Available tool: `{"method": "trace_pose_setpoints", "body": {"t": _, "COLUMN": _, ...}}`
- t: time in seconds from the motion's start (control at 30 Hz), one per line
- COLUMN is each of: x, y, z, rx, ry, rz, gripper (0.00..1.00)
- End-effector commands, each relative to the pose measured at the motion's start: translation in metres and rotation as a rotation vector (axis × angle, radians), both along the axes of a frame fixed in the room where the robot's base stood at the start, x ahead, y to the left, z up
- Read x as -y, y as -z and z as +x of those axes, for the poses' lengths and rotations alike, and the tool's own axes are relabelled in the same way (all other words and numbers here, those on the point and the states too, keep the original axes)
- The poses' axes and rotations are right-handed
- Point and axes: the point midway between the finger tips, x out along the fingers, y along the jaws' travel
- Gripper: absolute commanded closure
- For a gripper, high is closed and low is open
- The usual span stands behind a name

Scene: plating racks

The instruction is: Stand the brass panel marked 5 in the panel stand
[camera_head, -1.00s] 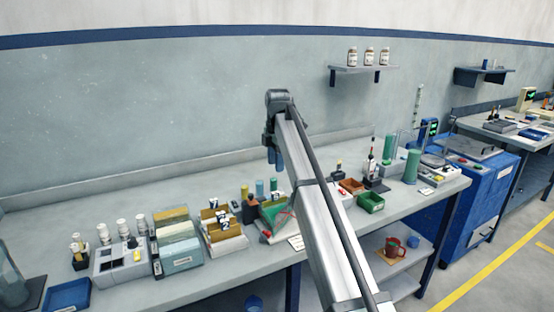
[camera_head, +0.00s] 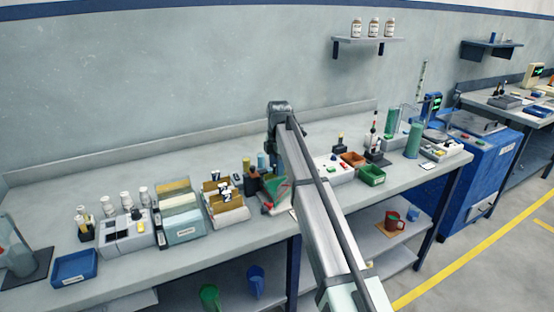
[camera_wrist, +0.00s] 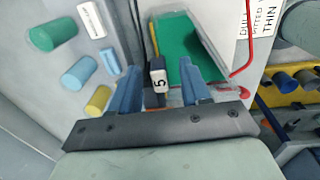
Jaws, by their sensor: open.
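The panel marked 5 (camera_wrist: 159,80) shows in the wrist view as a dark clip with a white tag and a thin yellowish edge above it. It lies between the two blue fingers of my gripper (camera_wrist: 158,68), which are open with space on both sides. In the head view my arm hides the panel and most of the gripper. A rack (camera_head: 228,217) left of the arm holds panels with white tags, one reading 2 (camera_head: 227,197); I cannot tell for sure whether it is the panel stand.
Beside the panel is a green-lined, white-walled holder (camera_wrist: 185,42) with a red wire and a label reading "DULL PITTED THIN". Green (camera_wrist: 53,34), blue and yellow cylinders stand at left. A grey box (camera_head: 128,232) and blue tray (camera_head: 75,267) are further left on the bench.

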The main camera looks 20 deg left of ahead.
Motion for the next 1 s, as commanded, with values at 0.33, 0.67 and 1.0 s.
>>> {"method": "trace_pose_setpoints", "body": {"t": 0.33, "x": -0.0002, "y": 0.0028, "z": 0.0002, "rx": 0.0, "ry": 0.0, "rz": 0.0, "gripper": 0.53}}
{"method": "trace_pose_setpoints", "body": {"t": 0.67, "x": -0.0001, "y": 0.0027, "z": 0.0003, "rx": 0.0, "ry": 0.0, "rz": 0.0, "gripper": 0.84}}
{"method": "trace_pose_setpoints", "body": {"t": 1.0, "x": -0.0001, "y": 0.0027, "z": 0.0003, "rx": 0.0, "ry": 0.0, "rz": 0.0, "gripper": 0.83}}
